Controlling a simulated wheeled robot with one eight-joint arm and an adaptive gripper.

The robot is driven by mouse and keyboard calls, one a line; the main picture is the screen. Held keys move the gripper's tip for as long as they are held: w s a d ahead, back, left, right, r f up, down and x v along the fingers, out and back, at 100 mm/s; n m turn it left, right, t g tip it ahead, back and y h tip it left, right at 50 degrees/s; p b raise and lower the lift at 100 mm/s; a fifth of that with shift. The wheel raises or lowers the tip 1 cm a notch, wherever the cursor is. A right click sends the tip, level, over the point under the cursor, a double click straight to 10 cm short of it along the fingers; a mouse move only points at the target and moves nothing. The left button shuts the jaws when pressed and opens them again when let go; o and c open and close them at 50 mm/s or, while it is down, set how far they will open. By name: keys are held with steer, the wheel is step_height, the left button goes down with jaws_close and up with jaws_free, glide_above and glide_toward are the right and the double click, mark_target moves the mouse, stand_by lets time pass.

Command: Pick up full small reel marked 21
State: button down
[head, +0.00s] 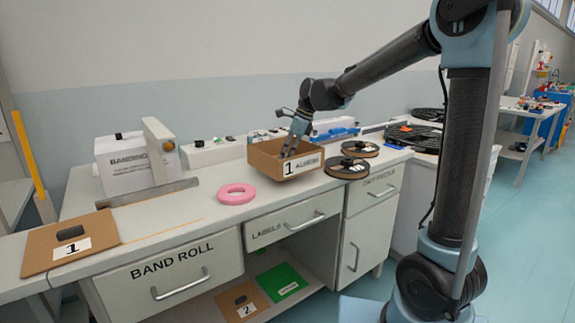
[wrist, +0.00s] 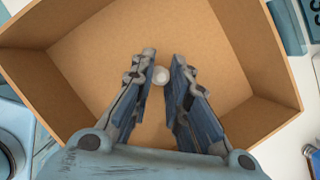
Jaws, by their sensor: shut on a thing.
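My gripper (head: 291,147) reaches down into the open cardboard box marked 1 (head: 270,160) on the bench. In the head view the box wall hides the held thing.
A pink ring (head: 236,193) lies left of the box. Dark reels (head: 346,168) lie close on its right, with larger black coils (head: 412,138) beyond. A white machine (head: 130,165) stands at the back left. A flat cardboard piece marked 1 (head: 50,240) lies at the left end.

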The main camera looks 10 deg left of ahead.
steer(key=r, duration=0.6)
steer(key=shift+w+a, duration=0.15)
steer(key=shift+a, duration=0.05)
steer(key=shift+w+a, duration=0.2)
steer(key=shift+f, duration=4.85)
steer(key=shift+f, duration=0.1)
steer(key=c, duration=1.5)
jaws_free()
steer(key=shift+c, duration=0.2)
steer(key=v, duration=1.2)
